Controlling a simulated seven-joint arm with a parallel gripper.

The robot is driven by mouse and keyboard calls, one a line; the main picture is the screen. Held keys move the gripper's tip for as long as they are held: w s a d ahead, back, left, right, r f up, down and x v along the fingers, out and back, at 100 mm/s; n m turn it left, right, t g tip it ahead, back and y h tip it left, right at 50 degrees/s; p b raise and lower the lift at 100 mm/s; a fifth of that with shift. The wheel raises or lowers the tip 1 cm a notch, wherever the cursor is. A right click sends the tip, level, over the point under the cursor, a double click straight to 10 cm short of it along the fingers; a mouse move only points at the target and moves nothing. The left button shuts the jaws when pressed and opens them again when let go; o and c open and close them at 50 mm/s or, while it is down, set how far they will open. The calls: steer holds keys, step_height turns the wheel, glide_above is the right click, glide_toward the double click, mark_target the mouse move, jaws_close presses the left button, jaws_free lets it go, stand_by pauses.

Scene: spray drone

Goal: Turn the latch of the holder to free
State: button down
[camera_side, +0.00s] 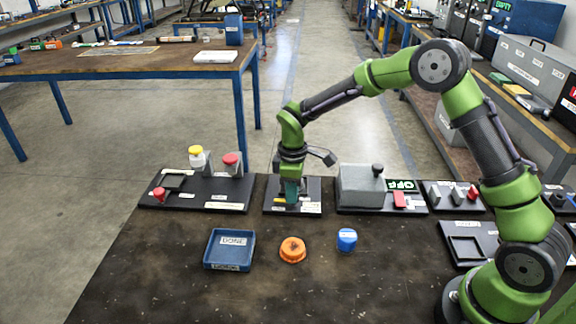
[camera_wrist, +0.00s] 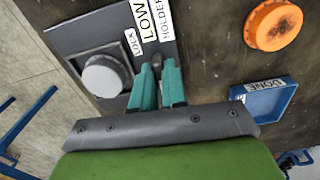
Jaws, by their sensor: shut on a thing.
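The holder (camera_side: 313,186) is a dark plate with labels, in the middle of the row of stations in the side view. In the wrist view the holder plate (camera_wrist: 112,28) carries labels reading LOCK, LOW and HOLDER, and a grey block with a round pale grey part (camera_wrist: 104,78). My gripper (camera_side: 291,195) points down onto the holder. In the wrist view my gripper (camera_wrist: 158,72) has its teal fingers close together beside the LOCK label, shut on the latch. The latch is mostly hidden between the fingertips, so its angle cannot be told.
A blue DONE tray (camera_side: 207,250), an orange cap (camera_side: 292,250) and a blue cap (camera_side: 346,239) lie in front of the holder. A station with yellow and red knobs (camera_side: 160,197) is left. A grey box (camera_side: 358,188) stands close on the right.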

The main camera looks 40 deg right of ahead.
steer(key=shift+n, duration=0.5)
steer(key=c, duration=1.2)
jaws_free()
steer(key=shift+o, duration=0.2)
step_height(320, 180, up, 17)
steer(key=s+d+r+m+t+y, duration=0.1)
steer(key=s+m, duration=0.5)
steer(key=s, duration=0.6)
steer(key=s+d+r+m+t+y, duration=0.1)
steer(key=s+r+m+t, duration=0.2)
steer(key=s, duration=0.9)
steer(key=m+t, duration=0.3)
steer(key=m, duration=0.1)
